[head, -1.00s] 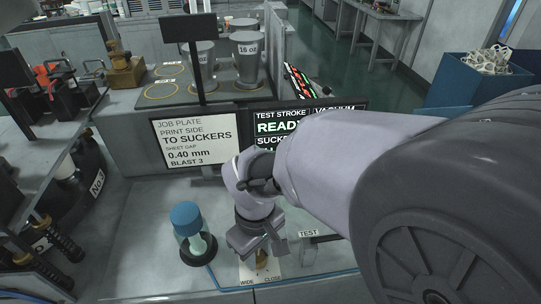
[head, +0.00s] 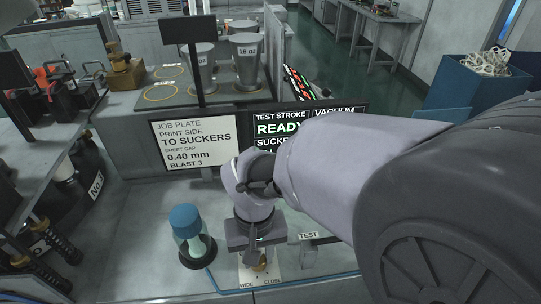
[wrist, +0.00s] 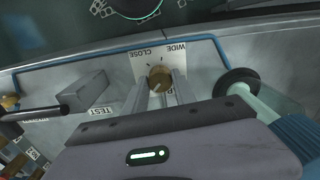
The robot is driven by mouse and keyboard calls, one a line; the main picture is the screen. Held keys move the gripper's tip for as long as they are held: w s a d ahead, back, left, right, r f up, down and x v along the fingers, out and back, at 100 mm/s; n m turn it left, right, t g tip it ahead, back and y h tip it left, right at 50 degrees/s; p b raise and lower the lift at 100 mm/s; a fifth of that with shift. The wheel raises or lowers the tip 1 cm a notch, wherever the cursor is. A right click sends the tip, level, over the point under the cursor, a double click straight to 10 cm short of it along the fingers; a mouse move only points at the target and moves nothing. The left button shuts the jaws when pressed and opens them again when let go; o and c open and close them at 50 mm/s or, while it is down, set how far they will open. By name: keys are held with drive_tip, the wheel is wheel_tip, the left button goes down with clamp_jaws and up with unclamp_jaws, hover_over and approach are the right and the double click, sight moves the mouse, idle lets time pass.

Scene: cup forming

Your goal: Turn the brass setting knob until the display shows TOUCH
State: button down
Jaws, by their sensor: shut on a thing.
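The brass setting knob (wrist: 160,76) sits on a white plate (wrist: 141,57) marked WIDE and CLOSE. My gripper (wrist: 160,84) is shut on it, one finger on each side. In the head view the knob (head: 259,266) shows only partly below my gripper (head: 254,260). The display (head: 290,127) stands behind and reads TEST STROKE, READY and VACUUM. Its lower part and right side are covered by my arm, so I cannot see a TOUCH reading.
A job plate sign (head: 195,146) reads SHEET GAP 0.40 mm. A TEST label and grey block (wrist: 86,92) are on the knob's other side. A blue line (head: 232,292) runs along the bench's front.

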idle(0.4)
drive_tip(key=c, duration=1)
unclamp_jaws()
wheel_tip(320, 180, up, 18)
drive_tip(key=p, duration=0.7)
drive_tip(key=shift+f, duration=0.25)
drive_tip(key=s+d+f+m+t+b, duration=0.1)
drive_tip(key=s+d+m+t+b, duration=0.1)
drive_tip(key=d, duration=0.3)
drive_tip(key=s+d+f+m+t+y+b, duration=0.1)
drive_tip(key=s+d+m+t+b, duration=0.1)
drive_tip(key=d, duration=0.3)
drive_tip(key=s+d+f+m+t+y+b, duration=0.1)
drive_tip(key=s+d+m+b, duration=0.1)
drive_tip(key=d, duration=0.4)
drive_tip(key=shift+s+f+m+t+b, duration=0.2)
drive_tip(key=shift+m+t+b, duration=0.3)
drive_tip(key=shift+m, duration=0.5)
